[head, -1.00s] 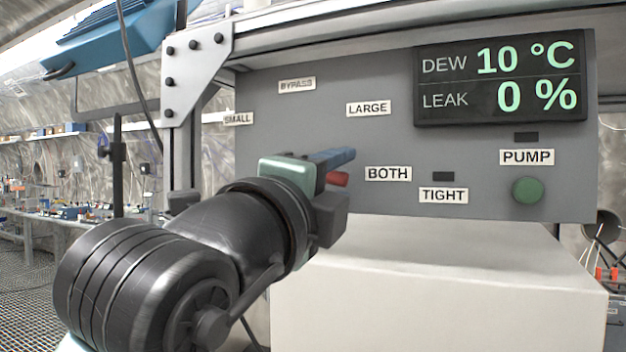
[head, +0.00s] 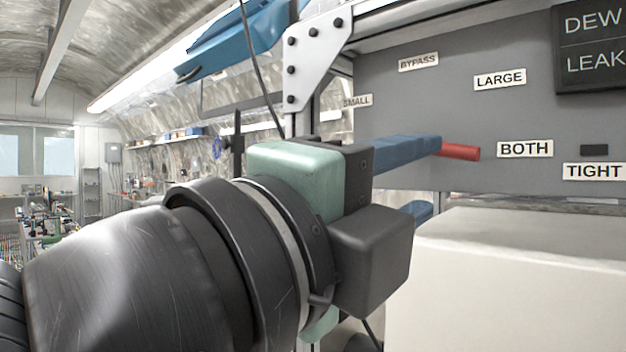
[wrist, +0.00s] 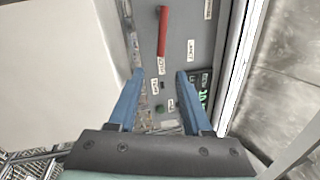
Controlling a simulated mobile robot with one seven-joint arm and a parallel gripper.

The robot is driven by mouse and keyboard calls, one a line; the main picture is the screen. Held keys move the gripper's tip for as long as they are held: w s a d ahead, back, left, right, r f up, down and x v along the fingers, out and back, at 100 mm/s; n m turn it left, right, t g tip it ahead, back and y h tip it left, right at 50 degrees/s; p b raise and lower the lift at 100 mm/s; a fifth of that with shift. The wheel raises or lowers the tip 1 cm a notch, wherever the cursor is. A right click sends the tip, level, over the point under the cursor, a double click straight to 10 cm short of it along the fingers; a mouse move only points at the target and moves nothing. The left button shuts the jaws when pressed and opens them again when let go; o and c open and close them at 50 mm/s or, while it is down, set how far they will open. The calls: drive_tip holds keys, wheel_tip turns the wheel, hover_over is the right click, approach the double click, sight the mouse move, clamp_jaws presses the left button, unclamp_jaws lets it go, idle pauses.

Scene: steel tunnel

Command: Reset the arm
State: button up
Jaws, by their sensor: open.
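My gripper (head: 432,182) is in front of the grey panel (head: 420,110), to the left of the BOTH label (head: 525,149). Its two blue fingers are apart, and nothing shows held between them. In the wrist view the gripper (wrist: 160,74) points at the panel face. A red handle (head: 458,151) shows just past the upper finger's tip. In the wrist view the red handle (wrist: 162,40) lies ahead of the gap between the fingertips. I cannot tell how far it is from them. The handle's mount is hidden in the head view.
A large white box (head: 520,270) stands below the panel, right of my gripper. A dark display (head: 592,50) is cut off at the right edge. A blue fixture (head: 235,40) and a white bracket (head: 313,60) are above my arm. Cluttered benches lie far left.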

drive_tip(key=s+a+r+n+t+y+p, duration=0.1)
drive_tip(key=a+r+n+t+y+p, duration=0.3)
drive_tip(key=n, duration=1.1)
drive_tip(key=s+a+r+n+t+y+p, duration=0.1)
drive_tip(key=a+r+n+t+y+p, duration=0.3)
drive_tip(key=r+n+t+y+p, duration=0.4)
drive_tip(key=n+t+y, duration=0.1)
drive_tip(key=n+y, duration=0.1)
drive_tip(key=n, duration=0.4)
drive_tip(key=shift+s+a+r+n+t+y, duration=0.2)
drive_tip(key=shift+s+r+n+t+y, duration=0.1)
drive_tip(key=shift+n+y, duration=0.1)
drive_tip(key=shift+c, duration=0.2)
idle(0.5)
